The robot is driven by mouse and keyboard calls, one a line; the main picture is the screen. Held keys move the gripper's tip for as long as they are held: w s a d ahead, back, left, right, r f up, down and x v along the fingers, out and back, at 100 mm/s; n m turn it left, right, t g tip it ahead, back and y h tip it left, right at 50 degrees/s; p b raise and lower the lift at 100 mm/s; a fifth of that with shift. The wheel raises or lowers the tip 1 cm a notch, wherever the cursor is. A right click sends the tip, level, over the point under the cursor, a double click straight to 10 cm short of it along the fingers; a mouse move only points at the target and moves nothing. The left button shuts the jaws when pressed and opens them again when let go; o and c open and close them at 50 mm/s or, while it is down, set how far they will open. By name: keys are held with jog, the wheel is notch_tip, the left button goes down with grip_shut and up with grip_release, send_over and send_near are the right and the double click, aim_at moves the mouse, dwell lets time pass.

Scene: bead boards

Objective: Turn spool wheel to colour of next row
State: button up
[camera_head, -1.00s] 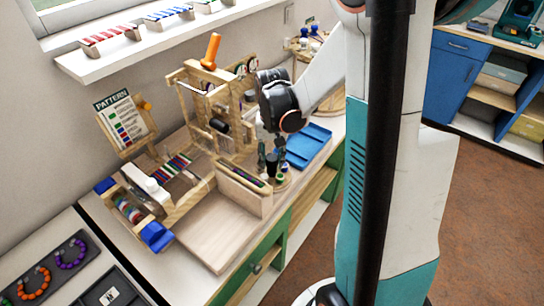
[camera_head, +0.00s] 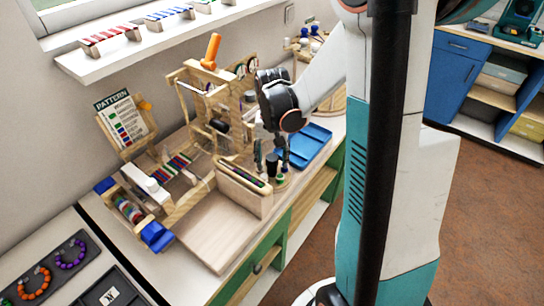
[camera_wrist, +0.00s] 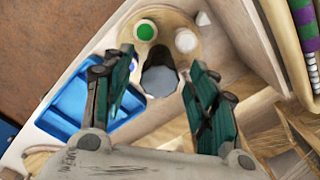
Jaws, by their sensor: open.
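The spool wheel (camera_wrist: 168,22) is a round wooden disc carrying several upright pegs or spools. In the wrist view one has a green top (camera_wrist: 145,30), one a white top (camera_wrist: 186,40), and a dark one with a grey-blue top (camera_wrist: 160,80) stands between my fingers. A blue one (camera_wrist: 133,65) is partly hidden by the left finger. My gripper (camera_head: 270,160) is open, pointing down over the wheel, fingers on either side of the dark piece with gaps visible. The pattern card (camera_head: 124,122) shows coloured rows. The bead loom (camera_head: 170,170) holds several coloured rows.
A blue tray (camera_head: 310,146) lies close behind the wheel. A wooden box (camera_head: 243,192) with a long slot holding a striped bead row stands just left of it. A wooden frame with an orange handle (camera_head: 211,50) rises behind. The wooden board (camera_head: 222,235) in front is bare.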

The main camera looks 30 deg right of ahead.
notch_tip(320, 180, up, 12)
dwell(0.5)
dwell(0.4)
